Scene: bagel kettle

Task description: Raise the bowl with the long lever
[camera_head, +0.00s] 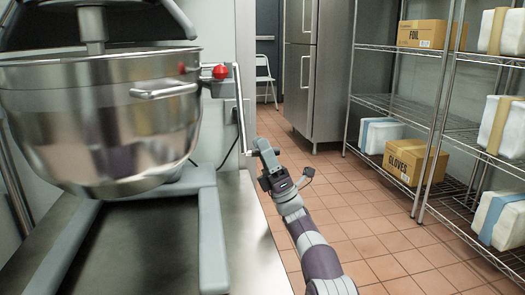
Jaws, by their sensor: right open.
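A large steel mixer bowl (110,120) hangs at the left above the mixer's grey base legs. A long thin metal lever (240,110) comes off the mixer's right side and hangs downward, its lower end near my right gripper. A short arm with a red knob (220,72) sits near the lever's top. My right gripper (283,160) is open, just right of the lever's lower end. One finger shows close to the lever; whether it touches cannot be told. My left gripper is not in view.
The mixer stands on a steel table (240,235) whose right edge runs beside my right arm. A wire shelf (400,105) with boxes stands at the right. A steel fridge (315,70) is at the back. The tiled floor between is clear.

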